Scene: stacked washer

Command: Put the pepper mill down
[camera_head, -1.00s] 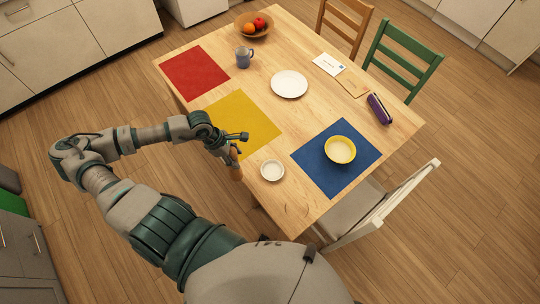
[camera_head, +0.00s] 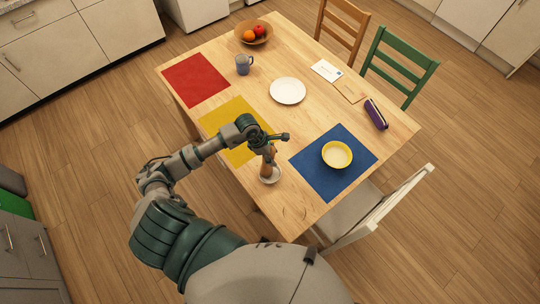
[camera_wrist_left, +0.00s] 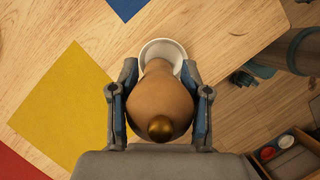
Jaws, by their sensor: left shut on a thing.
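The pepper mill (camera_head: 266,164) is brown wood and upright in my left gripper (camera_head: 267,150). The left wrist view shows the mill (camera_wrist_left: 160,100) from above, with a gold knob on top and the two fingers of my left gripper (camera_wrist_left: 160,103) closed on its sides. The small white dish (camera_head: 275,178) is at the mill's lower end, partly hidden by it; its rim also shows in the left wrist view (camera_wrist_left: 163,44). I cannot tell whether the mill touches the dish.
A yellow mat (camera_head: 225,120) lies left of my gripper and a blue mat (camera_head: 325,182) with a yellow bowl (camera_head: 337,154) lies right. A white plate (camera_head: 288,91) and a mug (camera_head: 243,64) stand farther back. Bare wood lies around the dish.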

